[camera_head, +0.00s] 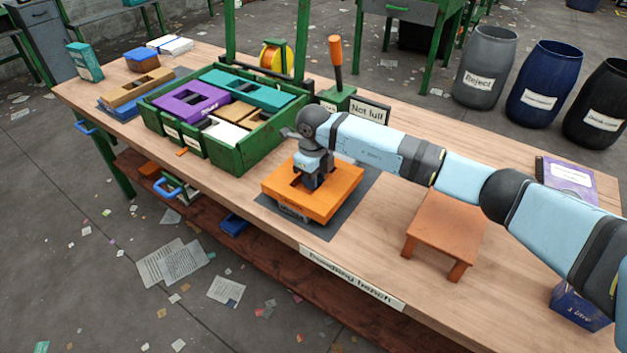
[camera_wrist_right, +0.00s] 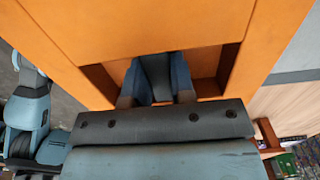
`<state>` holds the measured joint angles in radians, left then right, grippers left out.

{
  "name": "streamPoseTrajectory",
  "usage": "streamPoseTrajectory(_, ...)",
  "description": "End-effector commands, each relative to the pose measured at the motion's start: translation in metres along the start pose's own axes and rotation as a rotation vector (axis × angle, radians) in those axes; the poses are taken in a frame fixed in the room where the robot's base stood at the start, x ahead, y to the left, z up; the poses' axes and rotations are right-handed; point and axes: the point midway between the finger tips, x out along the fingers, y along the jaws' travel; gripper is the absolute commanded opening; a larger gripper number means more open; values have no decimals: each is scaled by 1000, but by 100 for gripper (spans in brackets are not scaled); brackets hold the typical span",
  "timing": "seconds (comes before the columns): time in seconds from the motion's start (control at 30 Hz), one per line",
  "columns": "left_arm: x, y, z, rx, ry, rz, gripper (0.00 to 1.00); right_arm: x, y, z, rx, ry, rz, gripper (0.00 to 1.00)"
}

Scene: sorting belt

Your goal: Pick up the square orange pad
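The square orange pad (camera_head: 335,201) lies flat on or just over a low labelled block (camera_head: 292,213) on a dark mat. I cannot tell whether it touches that block. My right gripper (camera_head: 312,182) points down into the pad's central slot. In the right wrist view the orange pad (camera_wrist_right: 140,25) fills the upper part. There the two fingers of the right gripper (camera_wrist_right: 157,82) stand in the slot and close on a dark grey piece at its middle. Their tips are partly hidden. My left gripper is not in the head view.
A green crate (camera_head: 240,158) with purple, teal and tan pads stands left of the orange pad. A green stand with an orange handle (camera_head: 336,62) and a "Not full" sign (camera_head: 368,110) is behind. A small orange stool (camera_head: 447,224) stands to the right, beneath my right arm.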

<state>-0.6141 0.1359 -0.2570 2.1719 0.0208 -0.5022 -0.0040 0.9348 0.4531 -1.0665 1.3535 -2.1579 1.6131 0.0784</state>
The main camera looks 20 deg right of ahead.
Motion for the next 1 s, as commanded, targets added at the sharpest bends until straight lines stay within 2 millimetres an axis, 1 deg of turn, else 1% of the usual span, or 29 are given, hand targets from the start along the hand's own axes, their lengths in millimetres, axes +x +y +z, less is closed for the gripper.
streamPoseTrajectory(0.27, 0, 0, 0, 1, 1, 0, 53, -1, 0, 0, 0, -1, 0, 0)
streamPoseTrajectory(0.37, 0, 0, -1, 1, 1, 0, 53, -6, 0, 0, 0, -2, -1, 0)
streamPoseTrajectory(0.47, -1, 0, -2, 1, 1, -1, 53, -15, 0, 1, -1, -4, -1, 0)
streamPoseTrajectory(0.57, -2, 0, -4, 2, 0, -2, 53, -30, -1, 0, 0, -3, -3, 0)
streamPoseTrajectory(0.67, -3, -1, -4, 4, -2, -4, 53, -53, -1, 1, 0, -5, -3, 0)
streamPoseTrajectory(0.9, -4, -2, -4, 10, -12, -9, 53, -124, -1, 0, -1, -5, -4, 0)
streamPoseTrajectory(1.0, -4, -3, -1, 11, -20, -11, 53, -150, 0, 0, 0, -4, -4, 0)
